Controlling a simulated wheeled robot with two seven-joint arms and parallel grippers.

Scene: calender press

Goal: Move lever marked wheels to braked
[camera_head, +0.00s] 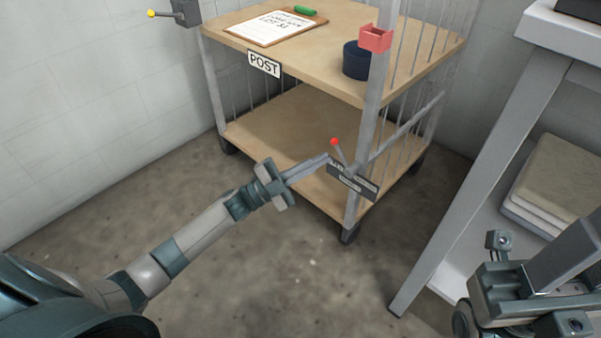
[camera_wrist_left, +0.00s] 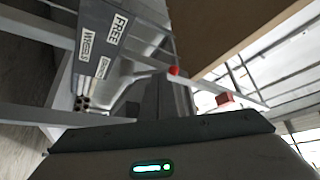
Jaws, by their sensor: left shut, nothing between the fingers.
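A lever with a red knob (camera_head: 334,142) stands on a dark grey plate (camera_head: 352,181) fixed to the front corner of a trolley. In the head view it leans up and to the left. In the left wrist view, the plate (camera_wrist_left: 98,42) carries white labels; FREE and WHEELS can be read, and a third is too small to read. The red knob (camera_wrist_left: 174,71) shows there close to the fingertips. My left gripper (camera_head: 328,157) is shut and empty, its tips just below the knob; I cannot tell whether they touch the lever. My right gripper (camera_head: 530,292) is partly in view, fingers unclear.
The wooden-shelved trolley (camera_head: 310,62) has a POST sign (camera_head: 264,64), a clipboard (camera_head: 272,27), a dark blue pot (camera_head: 356,60) and a red holder (camera_head: 375,38). A grey table leg (camera_head: 470,180) stands to the right. The floor in front is clear.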

